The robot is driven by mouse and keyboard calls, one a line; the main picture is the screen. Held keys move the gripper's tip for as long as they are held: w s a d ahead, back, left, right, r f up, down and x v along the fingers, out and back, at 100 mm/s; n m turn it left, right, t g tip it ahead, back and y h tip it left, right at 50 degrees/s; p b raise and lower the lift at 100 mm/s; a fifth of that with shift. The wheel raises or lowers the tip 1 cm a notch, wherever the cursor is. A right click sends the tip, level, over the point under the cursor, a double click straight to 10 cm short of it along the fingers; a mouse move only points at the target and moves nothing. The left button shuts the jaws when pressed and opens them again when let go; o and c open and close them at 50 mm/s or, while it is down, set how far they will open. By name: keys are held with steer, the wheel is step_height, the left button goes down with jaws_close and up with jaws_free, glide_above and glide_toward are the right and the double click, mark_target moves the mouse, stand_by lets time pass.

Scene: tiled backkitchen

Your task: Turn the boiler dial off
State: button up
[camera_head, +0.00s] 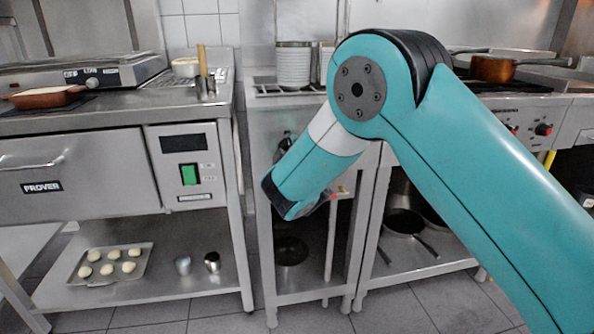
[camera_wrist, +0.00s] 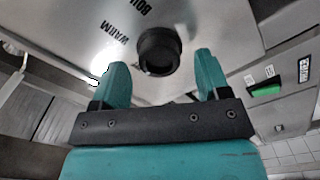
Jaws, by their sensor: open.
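The black boiler dial (camera_wrist: 158,50) sits on a steel panel (camera_wrist: 215,30) in the wrist view, with the words WARM and BOIL printed beside it. My gripper (camera_wrist: 160,63) is open, with one teal finger to the left of the dial and one to the right. The dial lies in line with the gap, and neither finger visibly touches it. How far it is beyond the tips, and its pointer mark, I cannot tell. In the head view my arm reaches down in front of the middle steel unit (camera_head: 258,135) and hides most of its front.
A green switch (camera_wrist: 265,90) shows right of the dial in the wrist view. In the head view a prover (camera_head: 70,180) with a green switch (camera_head: 190,175) stands at the left. A white pot (camera_head: 293,65) stands on top. A stove with red-marked knobs (camera_head: 543,129) is at the right.

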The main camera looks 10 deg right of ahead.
steer(key=s+b, duration=0.4)
steer(key=s, duration=1.2)
steer(key=shift+s, duration=0.15)
